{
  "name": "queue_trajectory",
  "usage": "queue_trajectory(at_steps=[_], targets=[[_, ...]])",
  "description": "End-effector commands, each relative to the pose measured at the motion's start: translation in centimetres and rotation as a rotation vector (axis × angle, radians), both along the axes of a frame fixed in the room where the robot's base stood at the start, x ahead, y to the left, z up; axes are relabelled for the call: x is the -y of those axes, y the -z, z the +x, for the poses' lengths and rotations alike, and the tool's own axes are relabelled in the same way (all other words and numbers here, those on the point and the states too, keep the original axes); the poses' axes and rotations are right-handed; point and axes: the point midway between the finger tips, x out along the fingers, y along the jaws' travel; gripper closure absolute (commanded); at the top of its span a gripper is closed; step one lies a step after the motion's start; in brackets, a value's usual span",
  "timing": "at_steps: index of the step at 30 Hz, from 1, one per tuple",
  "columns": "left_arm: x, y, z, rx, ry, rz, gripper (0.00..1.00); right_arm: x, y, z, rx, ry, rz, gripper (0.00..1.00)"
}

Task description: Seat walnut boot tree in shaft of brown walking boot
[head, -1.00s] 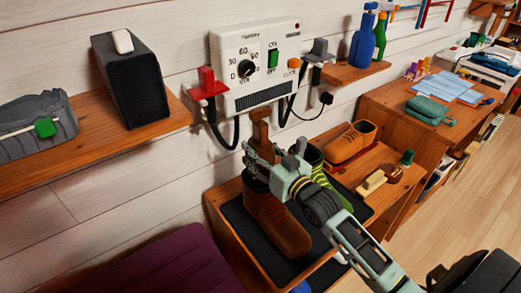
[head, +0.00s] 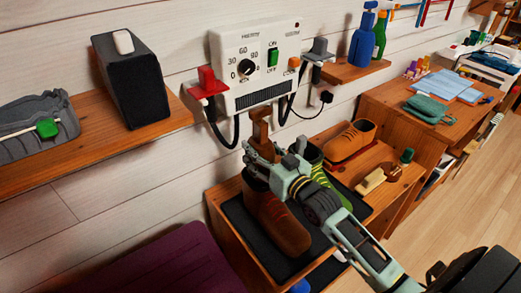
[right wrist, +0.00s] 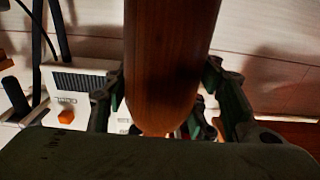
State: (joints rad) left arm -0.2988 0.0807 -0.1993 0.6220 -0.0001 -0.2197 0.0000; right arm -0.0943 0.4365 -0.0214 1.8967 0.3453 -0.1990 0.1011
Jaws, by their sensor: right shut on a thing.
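The brown walking boot (head: 280,226) stands on a dark mat on the low wooden bench, its toe toward the front. My right gripper (head: 259,157) is at the top of the boot's shaft, shut on the walnut boot tree (head: 260,127). The tree's brown top sticks up above the jaws. In the right wrist view the tree (right wrist: 170,60) is a broad wooden piece between the fingers. The gripper hides the shaft opening, so I cannot tell how deep the tree sits. My left gripper is not in view.
A green boot with yellow laces (head: 309,158) stands close behind my right gripper. A white wall dryer unit (head: 258,60) with hoses hangs just above. A tan shoe (head: 350,141), a brush (head: 370,181) and a small green-topped item (head: 407,156) lie to the right.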

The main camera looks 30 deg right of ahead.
Motion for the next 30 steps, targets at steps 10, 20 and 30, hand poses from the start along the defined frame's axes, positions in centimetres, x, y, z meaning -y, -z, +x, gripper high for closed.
queue_trajectory(at_steps=[10,20,30], targets=[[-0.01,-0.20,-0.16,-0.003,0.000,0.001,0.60,0.00,-0.25,0.02,0.004,0.000,0.001,0.91],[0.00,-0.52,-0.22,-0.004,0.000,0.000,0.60,-0.01,-0.19,0.01,0.004,0.000,0.001,0.91],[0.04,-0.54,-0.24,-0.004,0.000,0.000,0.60,-0.01,-0.20,0.01,0.004,0.000,0.001,0.91]])
